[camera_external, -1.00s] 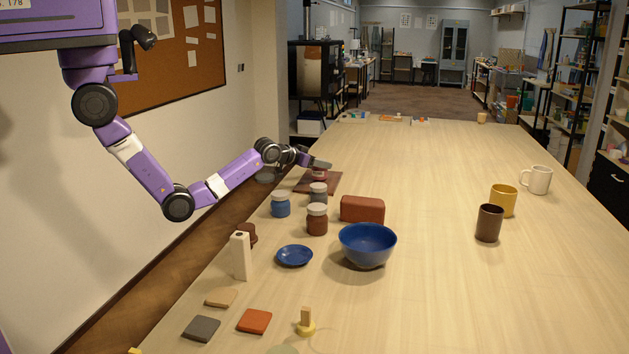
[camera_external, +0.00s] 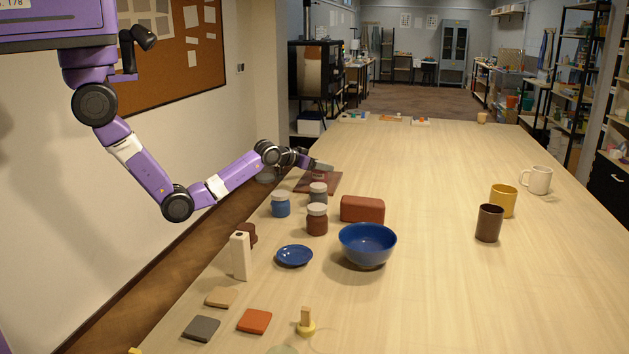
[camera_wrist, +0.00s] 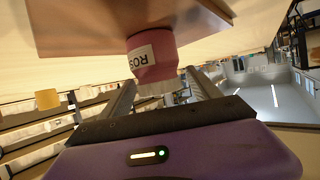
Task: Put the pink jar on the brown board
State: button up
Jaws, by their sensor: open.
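My gripper (camera_wrist: 160,78) is open, with a finger on either side of the jar's lid end and a visible gap at the right finger. In the external view the brown board (camera_external: 333,186) lies on the table's left side, and my gripper (camera_external: 321,165) is over it. The jar is mostly hidden there by the gripper and a grey jar in front.
A grey jar (camera_external: 318,195), a blue jar (camera_external: 280,206) and a dark red jar (camera_external: 317,222) stand close in front of the board. A red-brown block (camera_external: 362,209) and a blue bowl (camera_external: 367,247) are nearby. The table right of the board is clear.

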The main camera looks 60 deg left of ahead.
jog(key=v, duration=1.2)
jog(key=shift+b, duration=0.35)
jog(key=shift+r, duration=0.1)
notch_tip(320, 180, up, 5)
jog(key=s+d+m+t+h, duration=0.1)
jog(key=s+d+t, duration=0.1)
jog(key=t, duration=0.2)
jog(key=s+f+g, duration=0.1)
jog(key=s+f, duration=0.3)
jog(key=s, duration=1)
jog(key=s+a+f, duration=0.1)
jog(key=s+f, duration=0.3)
jog(key=s, duration=1.1)
jog(key=s+a+f+g, duration=0.1)
jog(key=s+f, duration=0.3)
jog(key=s, duration=1)
jog(key=shift+s+f+g+h, duration=0.2)
jog(key=shift+f+g+h, duration=0.05)
jog(key=shift+g+h, duration=0.05)
